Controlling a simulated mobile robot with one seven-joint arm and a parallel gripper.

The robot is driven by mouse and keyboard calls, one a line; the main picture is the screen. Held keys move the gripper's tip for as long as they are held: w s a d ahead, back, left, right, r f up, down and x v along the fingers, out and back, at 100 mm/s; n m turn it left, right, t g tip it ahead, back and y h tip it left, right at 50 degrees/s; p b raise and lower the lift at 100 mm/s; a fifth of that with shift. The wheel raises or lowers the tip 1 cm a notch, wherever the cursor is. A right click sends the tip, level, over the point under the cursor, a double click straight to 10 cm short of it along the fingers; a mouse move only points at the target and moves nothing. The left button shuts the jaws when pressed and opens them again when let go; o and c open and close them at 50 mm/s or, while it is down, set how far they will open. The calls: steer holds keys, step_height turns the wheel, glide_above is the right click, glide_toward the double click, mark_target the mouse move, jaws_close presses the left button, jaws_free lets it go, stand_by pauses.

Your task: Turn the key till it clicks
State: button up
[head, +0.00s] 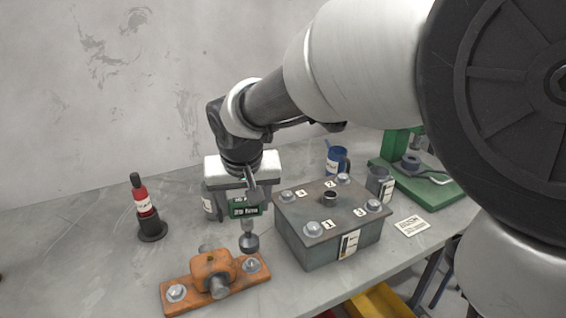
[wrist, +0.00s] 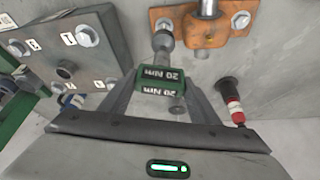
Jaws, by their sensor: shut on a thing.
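The key is a green block (head: 245,209) marked 20 Nm, with a grey shaft and a round socket below it. My gripper (head: 244,203) is shut on the green block, which also shows between the fingers in the wrist view (wrist: 161,80). The socket (head: 249,243) hangs just above the right-hand bolt (head: 252,263) of an orange bracket (head: 213,271). In the wrist view the socket's end is close to that bolt (wrist: 163,23). I cannot tell whether they touch. The bracket's left bolt (head: 177,292) stands free.
A grey box (head: 313,243) with numbered bolts stands right of my gripper. A red bottle in a dark holder (head: 146,206) stands to the left. A blue mug (head: 338,161), a grey mug (head: 379,182) and a green press (head: 436,183) are behind. The table's left front is clear.

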mark_target(247, 227)
steer(key=shift+w+a+f, duration=0.1)
steer(key=shift+w, duration=0.15)
steer(key=shift+s, duration=0.15)
steer(key=shift+f+b, duration=0.15)
steer(key=shift+b, duration=0.15)
steer(key=shift+f+b, duration=2.2)
steer(key=shift+f, duration=0.4)
steer(key=shift+f+b, duration=0.8)
steer(key=o, duration=0.9)
steer(key=shift+c, duration=0.2)
steer(key=c, duration=0.9)
steer(key=shift+o, duration=0.2)
